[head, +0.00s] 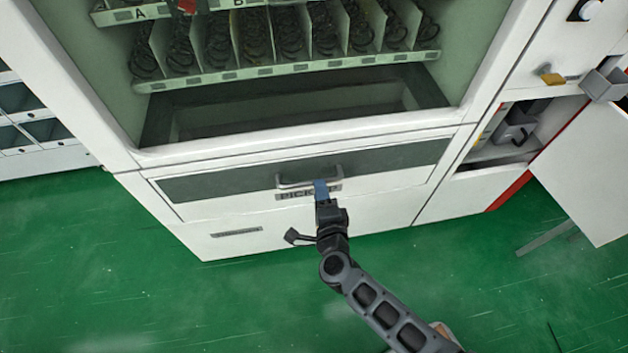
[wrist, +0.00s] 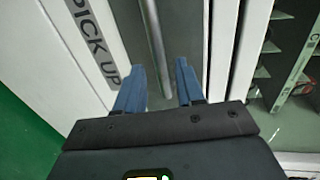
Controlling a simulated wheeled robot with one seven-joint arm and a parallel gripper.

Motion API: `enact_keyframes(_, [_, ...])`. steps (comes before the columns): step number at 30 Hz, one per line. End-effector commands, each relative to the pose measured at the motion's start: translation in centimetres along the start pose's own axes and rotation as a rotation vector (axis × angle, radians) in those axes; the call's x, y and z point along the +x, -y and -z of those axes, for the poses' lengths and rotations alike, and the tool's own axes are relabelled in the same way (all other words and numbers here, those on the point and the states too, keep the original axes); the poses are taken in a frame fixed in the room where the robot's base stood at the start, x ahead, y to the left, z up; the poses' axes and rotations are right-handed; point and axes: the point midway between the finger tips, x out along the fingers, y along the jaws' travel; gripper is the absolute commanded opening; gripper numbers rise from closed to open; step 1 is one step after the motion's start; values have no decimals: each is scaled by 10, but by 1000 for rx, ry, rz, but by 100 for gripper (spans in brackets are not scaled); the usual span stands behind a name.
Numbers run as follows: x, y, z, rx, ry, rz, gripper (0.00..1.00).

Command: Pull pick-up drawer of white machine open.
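The pick-up drawer (head: 225,203) is in the lower front of the white machine (head: 385,212). It has a dark band, a "PICK UP" label and a metal bar handle (head: 290,184), and its front looks flush with the machine. My gripper (head: 321,186) is at the right part of the handle and covers some of the label. In the wrist view my gripper (wrist: 159,80) has its two blue fingers spread apart. The handle bar (wrist: 157,42) runs down toward the gap between them. I cannot tell whether either finger touches it.
A shelf unit (head: 35,125) stands at the left. The green floor (head: 120,270) before the machine is clear.

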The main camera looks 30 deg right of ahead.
Motion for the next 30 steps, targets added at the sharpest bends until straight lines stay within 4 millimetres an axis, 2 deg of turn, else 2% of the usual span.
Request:
enact_keyframes(3, [20,-1,0,-1,0,1,38])
enact_keyframes(9, [41,0,0,-1,0,1,38])
enact_keyframes(20, [46,0,0,-2,1,0,38])
enact_keyframes(30, [46,0,0,-2,1,0,6])
